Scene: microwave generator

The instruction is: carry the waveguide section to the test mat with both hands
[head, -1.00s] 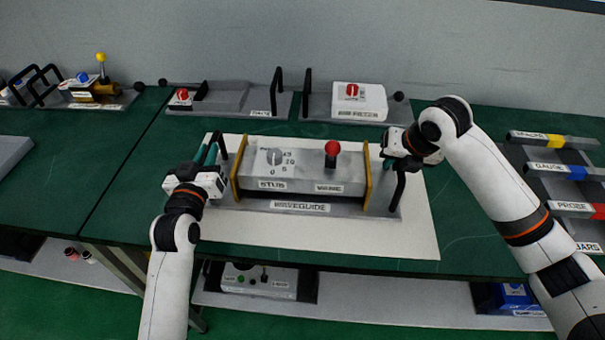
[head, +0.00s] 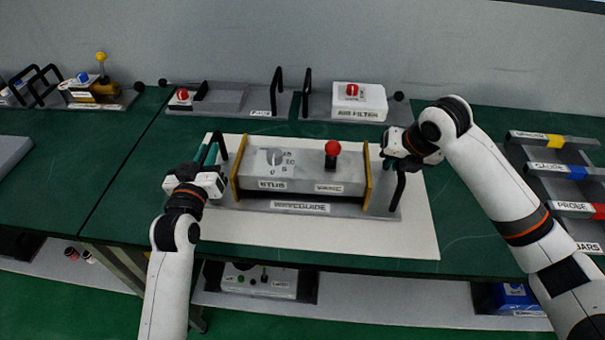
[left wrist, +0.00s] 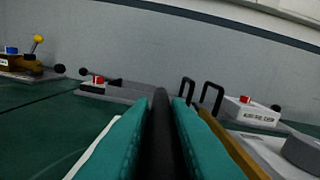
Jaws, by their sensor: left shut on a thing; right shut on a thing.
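The waveguide section (head: 300,207) is a grey box with brass end flanges, a stub dial, a red-knobbed vane and a base plate with a black handle at each end. In the head view it sits over the white test mat (head: 400,240); I cannot tell whether its base touches the mat. My left gripper (head: 212,158) is shut on the left black handle. That handle stands between the teal fingers (left wrist: 160,130) in the left wrist view. My right gripper (head: 399,162) is at the right handle and shut on it; its fingertips are mostly hidden.
An air filter unit (head: 360,102) and a grey plate with a red knob (head: 222,98) stand behind the mat. A rack of labelled bars (head: 555,170) is at the right. A brass device (head: 95,90) is at the far left. Green table (head: 130,185) is clear left of the mat.

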